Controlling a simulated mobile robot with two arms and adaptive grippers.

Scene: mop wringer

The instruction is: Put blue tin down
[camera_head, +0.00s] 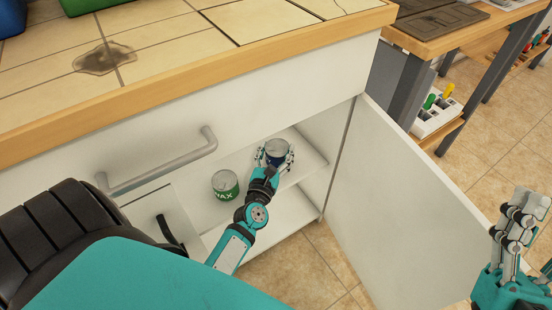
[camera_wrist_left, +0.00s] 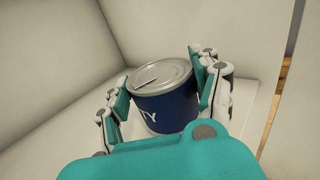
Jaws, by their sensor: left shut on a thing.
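The blue tin (camera_head: 277,150) is inside the open cabinet, at the shelf (camera_head: 311,159). It also shows in the left wrist view (camera_wrist_left: 165,108), with a silver lid and part of a white label. My left gripper (camera_head: 272,160) is shut on the blue tin, one finger on each side of it. The tin looks upright or slightly tilted. I cannot tell whether its base touches the shelf. My right gripper (camera_head: 522,215) is at the right edge of the head view, away from the cabinet; its finger opening is unclear.
A green wax tin (camera_head: 225,185) stands left of the blue tin on the same shelf. The cabinet door (camera_head: 395,210) is swung open on the right. The tiled countertop (camera_head: 170,50) overhangs above, with a drawer handle (camera_head: 165,165) below its edge. Shelf space right of the blue tin is clear.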

